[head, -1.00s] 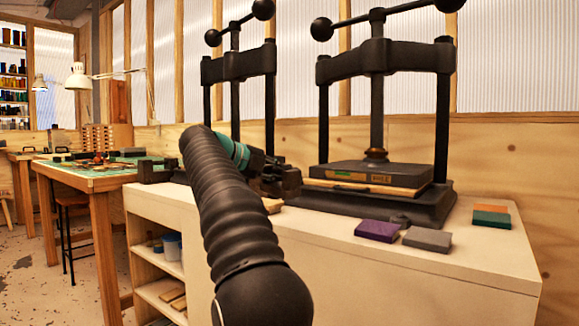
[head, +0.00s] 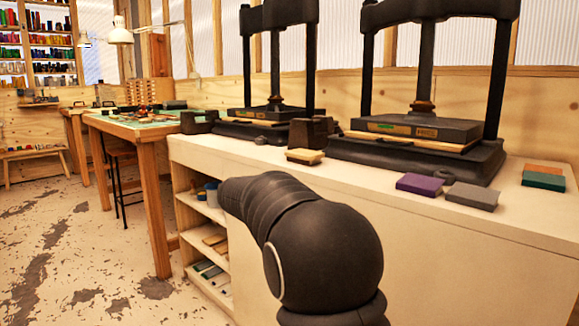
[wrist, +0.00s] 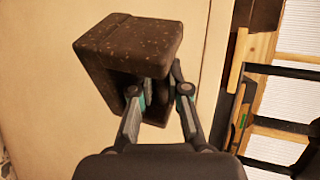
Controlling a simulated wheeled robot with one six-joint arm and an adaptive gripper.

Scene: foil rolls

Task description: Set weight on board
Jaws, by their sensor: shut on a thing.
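In the wrist view my gripper (wrist: 160,98) is shut on a dark brown, speckled block-shaped weight (wrist: 128,42). The weight is tilted in the picture, with the pale bench behind it. In the head view my arm hides the gripper and the held weight. A small light wooden board (head: 305,157) lies on the bench top, left of the right press. A dark block (head: 313,132) stands just behind it, and a similar dark block (head: 200,121) stands farther left.
The right press (head: 425,160) and left press (head: 262,130) stand along the back of the white bench (head: 380,195). Purple (head: 420,184), grey (head: 472,196) and green (head: 543,181) blocks lie at right. The bench top's front strip is mostly clear. Shelves open on the bench's left end.

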